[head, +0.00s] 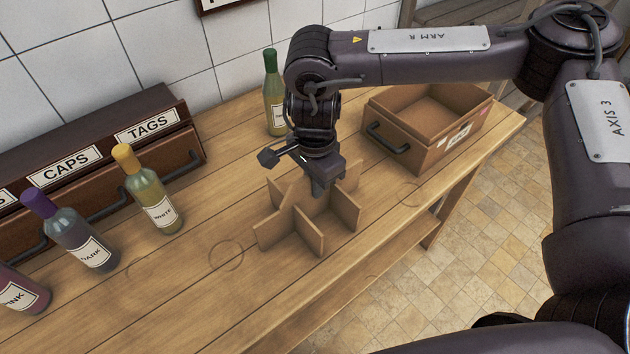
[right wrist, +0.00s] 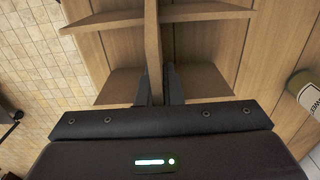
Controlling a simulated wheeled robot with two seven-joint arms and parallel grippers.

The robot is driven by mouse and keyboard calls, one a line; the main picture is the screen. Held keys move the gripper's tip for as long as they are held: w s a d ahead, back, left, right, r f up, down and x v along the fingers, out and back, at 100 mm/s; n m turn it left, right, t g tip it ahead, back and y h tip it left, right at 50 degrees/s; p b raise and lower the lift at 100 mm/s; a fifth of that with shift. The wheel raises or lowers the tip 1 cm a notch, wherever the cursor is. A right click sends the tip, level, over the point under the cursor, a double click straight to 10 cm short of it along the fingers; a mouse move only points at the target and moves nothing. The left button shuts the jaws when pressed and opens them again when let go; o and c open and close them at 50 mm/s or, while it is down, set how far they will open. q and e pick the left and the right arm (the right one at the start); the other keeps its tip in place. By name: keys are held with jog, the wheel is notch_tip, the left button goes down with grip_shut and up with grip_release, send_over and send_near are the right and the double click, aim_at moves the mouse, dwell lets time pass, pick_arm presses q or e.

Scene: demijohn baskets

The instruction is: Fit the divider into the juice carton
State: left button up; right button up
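The divider (head: 306,236), crossed light-brown panels, stands upright on the wooden table in the middle of the head view. My right gripper (head: 322,190) reaches down to it from above. In the right wrist view its two fingers (right wrist: 159,88) lie close on either side of one divider panel (right wrist: 152,40) and appear shut on it. The juice carton (head: 405,139) is an open-topped brown box with a dark handle and a label, at the back right of the table. It looks empty, though part of its inside is hidden. My left gripper is out of view.
A green-capped bottle (head: 274,95) stands behind my right gripper. White (head: 157,203), dark (head: 83,240) and pink (head: 20,292) labelled bottles stand at the left before drawers (head: 100,170) marked CAPS and TAGS. The table's front edge drops to a tiled floor (head: 500,245).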

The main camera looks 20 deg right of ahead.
jog(key=o, duration=0.4)
jog(key=shift+w+r, duration=0.1)
jog(key=shift+r, duration=0.25)
notch_tip(320, 180, up, 3)
jog(key=shift+a+f+b, duration=0.1)
jog(key=shift+b, duration=0.85)
jog(key=r, duration=0.4)
jog(key=shift+s+a+r, duration=0.1)
jog(key=shift+s+r, duration=0.1)
jog(key=shift+s, duration=0.05)
